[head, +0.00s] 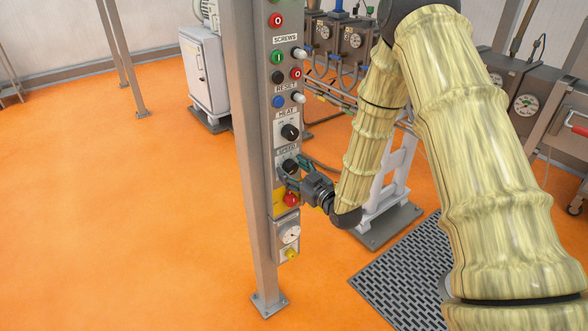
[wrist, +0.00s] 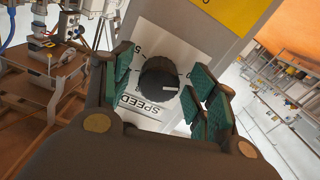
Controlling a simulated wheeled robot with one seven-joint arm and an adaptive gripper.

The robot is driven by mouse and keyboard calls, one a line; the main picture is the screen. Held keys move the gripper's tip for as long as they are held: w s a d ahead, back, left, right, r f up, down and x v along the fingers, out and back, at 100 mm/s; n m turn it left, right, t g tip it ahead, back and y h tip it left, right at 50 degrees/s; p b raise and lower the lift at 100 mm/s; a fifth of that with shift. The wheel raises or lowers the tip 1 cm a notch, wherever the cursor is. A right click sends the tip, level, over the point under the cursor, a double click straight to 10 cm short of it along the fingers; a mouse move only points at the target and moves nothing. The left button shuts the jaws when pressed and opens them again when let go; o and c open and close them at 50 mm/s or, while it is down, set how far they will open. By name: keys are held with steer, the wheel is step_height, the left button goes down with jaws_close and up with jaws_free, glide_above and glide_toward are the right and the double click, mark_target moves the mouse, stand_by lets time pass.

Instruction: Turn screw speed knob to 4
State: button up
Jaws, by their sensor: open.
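The black screw speed knob (wrist: 158,78) sits on a white plate marked SPEED (wrist: 150,107), which appears upside down in the wrist view. A small white mark shows on the knob's lower right part there. A printed 5 is at the plate's left; other numbers are partly hidden or too small to read. My gripper (wrist: 165,92) is open, with one green-padded finger on each side of the knob. Gaps show between pads and knob in this view. In the head view, my gripper (head: 289,179) is at the panel, just by the speed knob (head: 290,166).
The panel post (head: 250,170) also carries the heat knob (head: 290,131) above, and a red button (head: 291,199) on yellow and a gauge (head: 290,234) below. Several buttons are higher up. The orange floor (head: 120,220) at left is clear. Machinery (head: 340,40) stands behind.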

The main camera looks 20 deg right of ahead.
steer(key=shift+w, duration=0.15)
steer(key=shift+c, duration=0.2)
steer(key=c, duration=1)
steer(key=shift+o, duration=0.2)
